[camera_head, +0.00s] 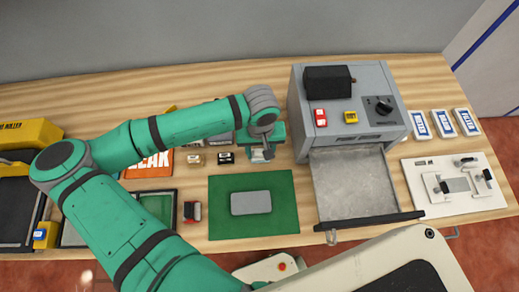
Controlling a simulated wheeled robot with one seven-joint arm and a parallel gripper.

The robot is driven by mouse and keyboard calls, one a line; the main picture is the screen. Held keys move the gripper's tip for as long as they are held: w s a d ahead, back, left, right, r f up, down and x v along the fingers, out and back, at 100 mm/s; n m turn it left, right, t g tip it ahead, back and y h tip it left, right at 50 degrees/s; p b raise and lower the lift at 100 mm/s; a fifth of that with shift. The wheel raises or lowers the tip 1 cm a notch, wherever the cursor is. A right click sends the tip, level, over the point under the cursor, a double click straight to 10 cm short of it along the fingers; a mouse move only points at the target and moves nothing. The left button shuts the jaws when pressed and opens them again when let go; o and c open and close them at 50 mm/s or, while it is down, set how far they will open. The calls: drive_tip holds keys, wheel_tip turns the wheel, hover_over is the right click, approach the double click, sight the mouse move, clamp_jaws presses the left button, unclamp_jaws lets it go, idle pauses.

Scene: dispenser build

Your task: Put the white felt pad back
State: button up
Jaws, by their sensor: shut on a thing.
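My gripper (262,151) is at the back of the table, just left of the grey dispenser machine, pointing down. It is shut on a small pale thing, which looks like the white felt pad (258,156). The wrist and fingers hide most of it, and I cannot tell whether it touches the table. Beside it on the left are a small black-and-white block (226,158) and a tan block (195,160).
The grey machine (350,125) has an open tray (352,185) jutting toward the front. A green mat (225,215) bears a grey slab (250,203). A white fixture board (420,205) and several white-and-blue packs (443,123) are at right. A red-and-black item (192,211) stands left of the mat.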

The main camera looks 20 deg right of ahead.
drive_tip(key=shift+a+f, duration=0.1)
drive_tip(key=shift+f, duration=0.2)
drive_tip(key=o, duration=2)
drive_tip(key=shift+w, duration=0.15)
drive_tip(key=shift+r, duration=4)
